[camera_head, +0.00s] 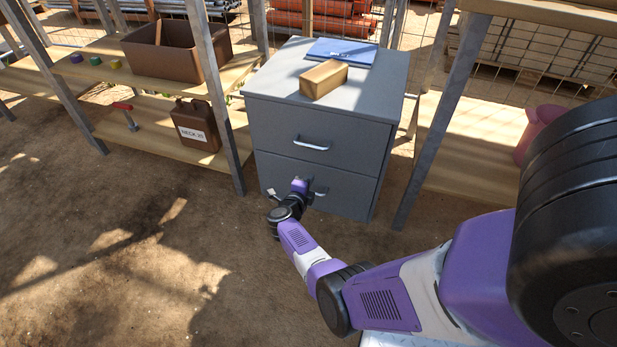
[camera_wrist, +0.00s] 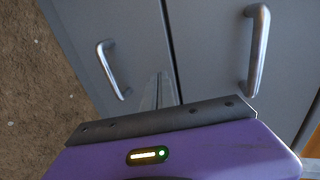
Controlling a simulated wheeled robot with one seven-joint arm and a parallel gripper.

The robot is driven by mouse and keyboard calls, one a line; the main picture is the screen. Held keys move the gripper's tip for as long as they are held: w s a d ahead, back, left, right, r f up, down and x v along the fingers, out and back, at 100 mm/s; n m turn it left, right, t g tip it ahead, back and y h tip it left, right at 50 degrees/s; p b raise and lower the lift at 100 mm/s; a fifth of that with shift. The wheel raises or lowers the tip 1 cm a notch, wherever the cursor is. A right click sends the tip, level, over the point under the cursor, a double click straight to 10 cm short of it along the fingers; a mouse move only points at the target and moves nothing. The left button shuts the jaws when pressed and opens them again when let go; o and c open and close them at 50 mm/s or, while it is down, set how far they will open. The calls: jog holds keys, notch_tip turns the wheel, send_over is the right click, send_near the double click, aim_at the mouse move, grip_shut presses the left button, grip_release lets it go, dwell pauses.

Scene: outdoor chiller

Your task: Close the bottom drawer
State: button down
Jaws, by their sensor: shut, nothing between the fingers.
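The grey cabinet (camera_head: 385,150) has two drawers with silver bar handles. The bottom drawer (camera_head: 350,205) looks flush with the top drawer (camera_head: 275,122), with only a thin seam between them. The bottom handle (camera_head: 321,191) is partly hidden by my arm; it shows whole in the wrist view (camera_wrist: 108,68). The top handle shows at right in the wrist view (camera_wrist: 258,50). My gripper (camera_wrist: 161,88) is shut and empty, in front of the cabinet face, between the two handles and near the seam. I cannot tell whether its fingertips touch the front.
A tan box (camera_head: 323,79) and a blue folder (camera_head: 342,51) lie on the cabinet top. Wooden shelves with metal posts flank it, holding a brown bin (camera_head: 160,60) and a brown jug (camera_head: 195,126) at left. The dirt floor (camera_head: 100,225) at left is clear.

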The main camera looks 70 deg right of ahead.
jog(key=p+v, duration=0.5)
jog(key=v, duration=0.4)
jog(key=shift+a, duration=0.2)
